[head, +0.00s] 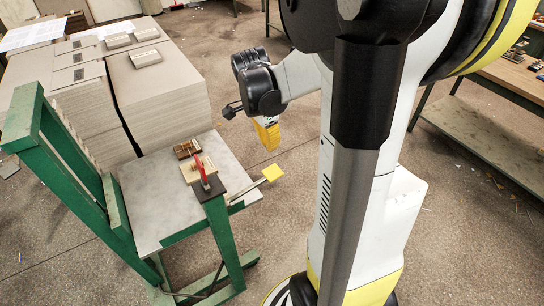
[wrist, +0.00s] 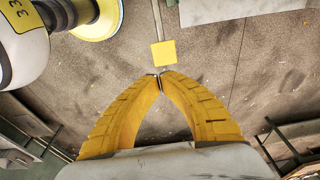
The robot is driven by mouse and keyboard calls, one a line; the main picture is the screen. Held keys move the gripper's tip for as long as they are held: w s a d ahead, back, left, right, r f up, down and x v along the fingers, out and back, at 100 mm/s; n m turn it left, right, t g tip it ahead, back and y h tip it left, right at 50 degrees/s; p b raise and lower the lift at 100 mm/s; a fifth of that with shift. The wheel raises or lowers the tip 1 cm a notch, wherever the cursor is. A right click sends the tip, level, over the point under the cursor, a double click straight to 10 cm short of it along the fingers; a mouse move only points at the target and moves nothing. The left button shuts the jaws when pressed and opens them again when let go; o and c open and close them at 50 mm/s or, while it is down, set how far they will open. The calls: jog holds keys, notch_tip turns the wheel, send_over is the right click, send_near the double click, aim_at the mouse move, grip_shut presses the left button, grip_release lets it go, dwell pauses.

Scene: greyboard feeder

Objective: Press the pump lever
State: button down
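The pump lever looks to be a thin bar ending in a square yellow pad (head: 272,172), which sticks out from the right side of the green-framed feeder table (head: 150,205). The pad also shows in the wrist view (wrist: 163,54), just ahead of my fingertips, with its bar running up the picture. My gripper (head: 268,143) has yellow fingers and points down, above the pad in the head view and apart from it. In the wrist view its fingertips (wrist: 160,81) meet with nothing between them. The height of the gap to the pad is hard to tell.
A red handle (head: 203,174) on a light block and a small wooden item (head: 186,148) sit on the table top. Stacks of greyboard (head: 165,90) stand behind it. A wooden workbench (head: 490,140) is at the right. The floor around the pad is clear.

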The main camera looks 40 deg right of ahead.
aim_at(277, 172)
jog(key=f+b, duration=0.1)
jog(key=f, duration=0.3)
jog(key=d+f+b, duration=0.1)
jog(key=f, duration=0.3)
jog(key=d+f+b, duration=0.1)
jog(key=f+b, duration=0.1)
jog(key=f, duration=0.3)
jog(key=shift+s+d, duration=0.1)
jog(key=shift+s, duration=0.15)
jog(key=shift+d+f+y+b, duration=0.25)
jog(key=shift+f+y+b, duration=0.15)
jog(key=shift+f+b, duration=0.35)
notch_tip(277, 172, down, 10)
jog(key=b, duration=0.8)
jog(key=shift+a+y, duration=0.15)
jog(key=shift+y, duration=0.15)
jog(key=shift+s, duration=0.1)
jog(key=d+r+p, duration=0.2)
jog(key=r+p, duration=0.1)
jog(key=r, duration=0.3)
jog(key=s+d+r+p, duration=0.1)
jog(key=d+r+p, duration=0.2)
jog(key=r, duration=0.4)
jog(key=shift+s+d+p, duration=0.15)
jog(key=shift+p, duration=0.15)
dwell(1.0)
